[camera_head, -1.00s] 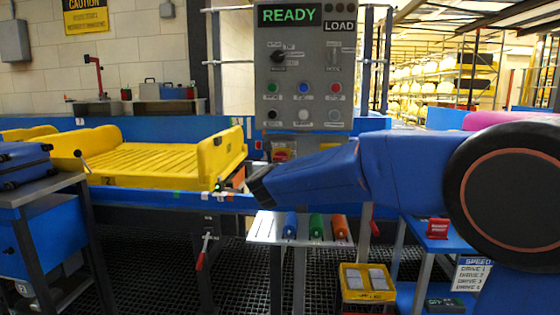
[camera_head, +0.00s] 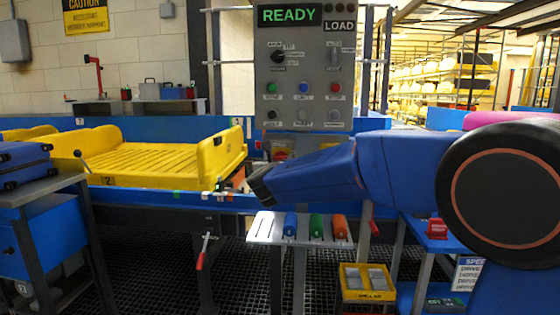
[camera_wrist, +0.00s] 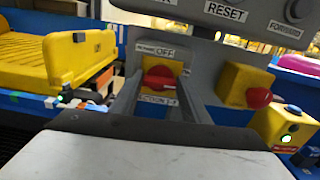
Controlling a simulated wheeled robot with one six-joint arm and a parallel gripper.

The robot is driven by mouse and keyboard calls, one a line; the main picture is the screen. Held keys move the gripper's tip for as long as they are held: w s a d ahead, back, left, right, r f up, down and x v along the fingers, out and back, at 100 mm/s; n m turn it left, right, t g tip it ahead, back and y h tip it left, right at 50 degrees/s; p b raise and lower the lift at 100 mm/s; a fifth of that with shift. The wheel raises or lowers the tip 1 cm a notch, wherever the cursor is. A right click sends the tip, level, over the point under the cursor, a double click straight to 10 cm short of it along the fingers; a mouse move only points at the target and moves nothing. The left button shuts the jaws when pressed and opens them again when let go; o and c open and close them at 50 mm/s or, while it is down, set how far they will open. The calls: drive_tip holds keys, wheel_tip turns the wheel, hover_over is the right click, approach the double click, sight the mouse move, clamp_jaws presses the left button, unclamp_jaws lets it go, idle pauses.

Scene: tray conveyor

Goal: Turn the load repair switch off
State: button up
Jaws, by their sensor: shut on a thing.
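A red rotary switch handle (camera_wrist: 158,78) sits on a yellow plate under the control panel in the wrist view. A label above it reads OFF and another below reads SECTION with smaller marks. Its handle lies roughly level. My gripper (camera_wrist: 162,82) is shut on this handle, one finger on each side. In the head view my blue arm reaches to the area below the panel, and a red and yellow switch (camera_head: 280,153) shows just above it. The fingertips are hidden there.
The grey control panel (camera_head: 305,100) above shows READY and LOAD. Right of the handle are a yellow box with a red knob (camera_wrist: 258,97) and a yellow box with a blue button (camera_wrist: 292,109). A yellow tray (camera_head: 228,155) stands on the conveyor at left.

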drive_tip(key=n, duration=0.4)
drive_tip(key=shift+a+n, duration=0.1)
drive_tip(key=shift+n, duration=0.2)
drive_tip(key=shift+a+f+n, duration=0.1)
drive_tip(key=shift+n, duration=3.1)
drive_tip(key=shift+f+n, duration=0.1)
drive_tip(key=shift+n, duration=3.1)
drive_tip(key=o, duration=1)
drive_tip(key=shift+o, duration=0.2)
